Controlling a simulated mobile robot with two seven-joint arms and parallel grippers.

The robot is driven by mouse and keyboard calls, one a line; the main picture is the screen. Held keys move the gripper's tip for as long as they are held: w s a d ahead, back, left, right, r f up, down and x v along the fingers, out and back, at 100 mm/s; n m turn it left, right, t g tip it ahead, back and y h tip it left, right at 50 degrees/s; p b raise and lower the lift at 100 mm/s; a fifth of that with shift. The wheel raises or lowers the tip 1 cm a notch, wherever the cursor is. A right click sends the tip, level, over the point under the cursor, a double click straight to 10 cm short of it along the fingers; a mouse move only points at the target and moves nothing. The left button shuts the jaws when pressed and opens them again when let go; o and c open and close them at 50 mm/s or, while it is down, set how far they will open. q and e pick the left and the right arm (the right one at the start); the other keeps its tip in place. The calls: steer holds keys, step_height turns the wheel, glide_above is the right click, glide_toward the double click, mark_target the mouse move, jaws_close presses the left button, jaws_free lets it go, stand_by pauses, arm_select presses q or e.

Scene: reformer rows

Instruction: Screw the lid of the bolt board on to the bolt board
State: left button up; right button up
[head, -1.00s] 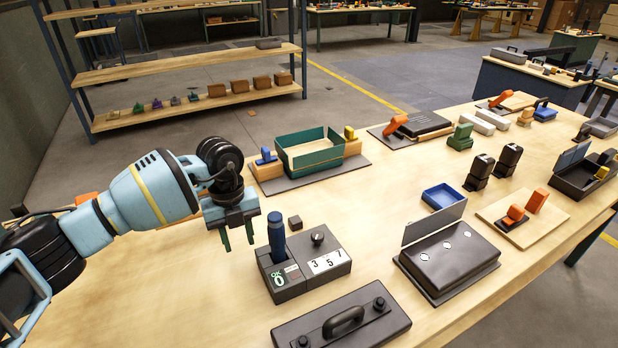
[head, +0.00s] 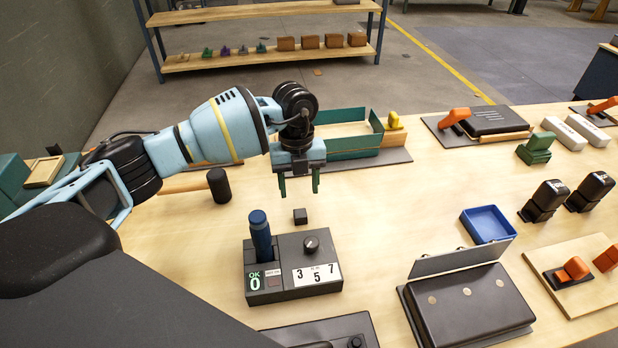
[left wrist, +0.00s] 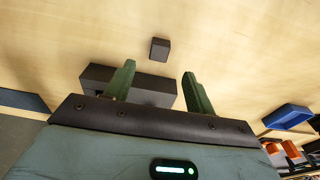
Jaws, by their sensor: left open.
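A dark grey box with three pale round spots on top (head: 468,300) lies at lower right, a thin grey plate (head: 460,260) standing along its back edge. I cannot tell for certain whether it is the bolt board or its lid. A blue-handled driver (head: 260,236) stands upright in a dark station (head: 292,276) marked OK 0 and 3 5 7, with a knob. My left gripper (head: 300,190) is open and empty, pointing down above the table behind the station. Its green fingers (left wrist: 158,92) straddle nothing in the left wrist view. My right gripper is not in view.
A small dark cube (head: 300,216) lies between gripper and station. A dark plate (head: 335,330) is cut off at the bottom. A blue tray (head: 487,224), green-walled tray (head: 345,137) and black-headed mallet (head: 218,186) are nearby. Bare table lies right of the gripper.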

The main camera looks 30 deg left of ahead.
mark_target(300, 213)
arm_select(q)
steer(key=shift+s+f, duration=0.1)
steer(key=shift+f, duration=0.45)
steer(key=f, duration=0.5)
steer(key=shift+s+d+f, duration=0.25)
steer(key=shift+s, duration=0.05)
steer(key=shift+f, duration=0.55)
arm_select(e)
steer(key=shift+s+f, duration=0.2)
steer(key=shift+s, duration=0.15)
arm_select(q)
steer(key=shift+c, duration=0.3)
